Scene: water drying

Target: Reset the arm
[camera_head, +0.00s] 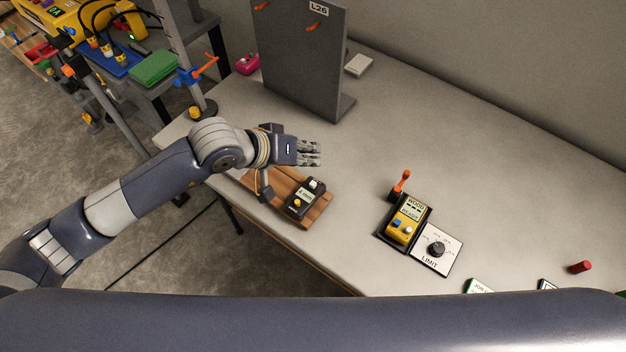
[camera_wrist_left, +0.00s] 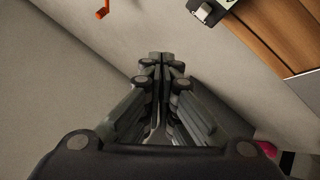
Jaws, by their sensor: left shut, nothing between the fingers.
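My left arm comes in from the left in the head view. Its gripper (camera_head: 309,153) is over the table, just above and behind the wooden board (camera_head: 318,213) as seen there. The gripper is shut and empty. In the left wrist view the fingers of this gripper (camera_wrist_left: 160,58) are together, with bare table beyond them. A large blue-grey link of my own body crosses the bottom of the head view. My right gripper does not show.
A dark device (camera_head: 304,203) sits on the wooden board. A grey upright panel (camera_head: 298,60) stands behind the gripper. A yellow wood moisture meter (camera_head: 404,222) and a LIMIT dial plate (camera_head: 436,250) are to the right. The table's right rear is clear.

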